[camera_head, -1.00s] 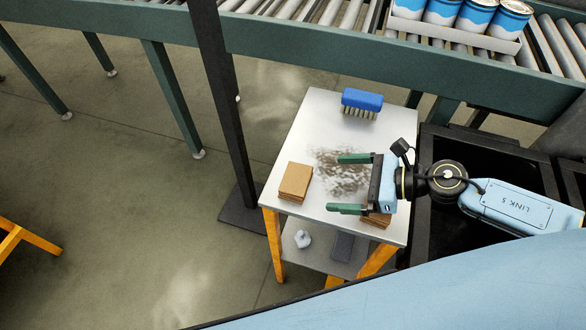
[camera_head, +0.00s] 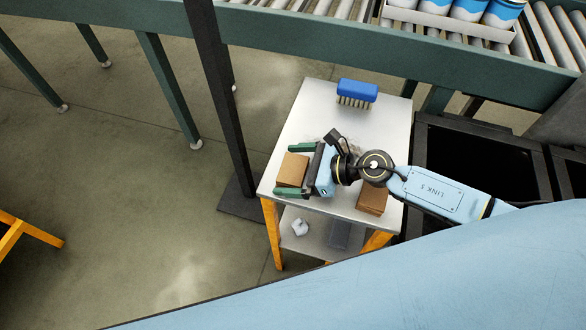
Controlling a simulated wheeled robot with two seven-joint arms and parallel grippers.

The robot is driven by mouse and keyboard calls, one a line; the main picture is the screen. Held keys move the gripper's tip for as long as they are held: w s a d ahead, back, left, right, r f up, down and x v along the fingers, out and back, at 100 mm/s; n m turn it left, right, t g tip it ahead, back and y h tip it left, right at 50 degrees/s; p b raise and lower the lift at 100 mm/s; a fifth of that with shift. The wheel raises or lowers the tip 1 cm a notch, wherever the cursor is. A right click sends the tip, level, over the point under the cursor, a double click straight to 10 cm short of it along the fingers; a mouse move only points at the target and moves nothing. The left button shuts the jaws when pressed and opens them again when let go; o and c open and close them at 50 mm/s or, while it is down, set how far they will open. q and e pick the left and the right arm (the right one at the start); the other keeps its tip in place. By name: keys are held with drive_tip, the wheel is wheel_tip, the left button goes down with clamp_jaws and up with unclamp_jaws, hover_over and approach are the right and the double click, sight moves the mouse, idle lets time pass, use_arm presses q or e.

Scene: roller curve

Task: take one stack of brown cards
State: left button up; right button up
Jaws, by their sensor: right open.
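A stack of brown cards (camera_head: 292,170) lies at the left side of the small grey-topped table (camera_head: 312,108). My right gripper (camera_head: 289,170) is open, its two green fingers pointing left, one at the far side and one at the near side of this stack. I cannot tell whether the fingers touch it. A second stack of brown cards (camera_head: 372,198) lies at the table's right front, beside and below my right arm in the picture. My left gripper is not in view.
A blue brush (camera_head: 357,92) stands at the back of the table. A green-framed roller conveyor (camera_head: 400,52) with a tray of blue-and-white cans (camera_head: 467,10) runs behind. A dark post (camera_head: 218,90) rises left of the table. A whitish lump (camera_head: 300,227) lies on the lower shelf.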

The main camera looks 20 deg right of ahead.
drive_tip(key=c, duration=0.9)
